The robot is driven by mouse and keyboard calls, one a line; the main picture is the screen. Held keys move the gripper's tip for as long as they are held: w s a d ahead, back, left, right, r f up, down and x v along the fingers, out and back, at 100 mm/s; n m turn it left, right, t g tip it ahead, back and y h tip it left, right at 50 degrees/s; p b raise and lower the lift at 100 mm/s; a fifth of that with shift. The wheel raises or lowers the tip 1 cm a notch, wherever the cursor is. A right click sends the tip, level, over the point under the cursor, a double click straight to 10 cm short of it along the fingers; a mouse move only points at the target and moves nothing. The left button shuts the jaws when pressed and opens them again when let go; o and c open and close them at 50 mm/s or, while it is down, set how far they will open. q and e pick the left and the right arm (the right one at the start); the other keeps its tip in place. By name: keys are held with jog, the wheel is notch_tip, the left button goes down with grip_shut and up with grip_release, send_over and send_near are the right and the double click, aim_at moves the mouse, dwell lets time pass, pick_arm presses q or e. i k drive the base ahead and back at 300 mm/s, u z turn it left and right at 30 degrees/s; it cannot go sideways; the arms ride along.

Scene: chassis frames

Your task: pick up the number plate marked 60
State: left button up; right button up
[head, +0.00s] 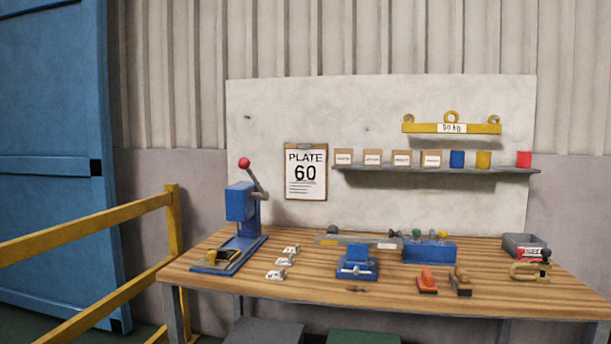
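A clipboard (306,178) on the backboard reads "PLATE 60". Several small white pieces that look like number plates lie in a short row on the wooden workbench (440,279), left of centre: a back one (291,250), a middle one (283,262) and a front one (276,275). Their markings are too small to read, so I cannot tell which is 60. Neither of my grippers is in view.
A blue press (242,205) with a red-knobbed lever stands left of the plates. A blue vise (357,263) is to their right. Stamps (427,283), a clamp (530,270) and a grey bin (525,244) lie further right. A yellow railing (90,228) stands at left.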

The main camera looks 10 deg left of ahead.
aim_at(288, 262)
jog(key=u, duration=0.5)
jog(key=i, duration=1.5)
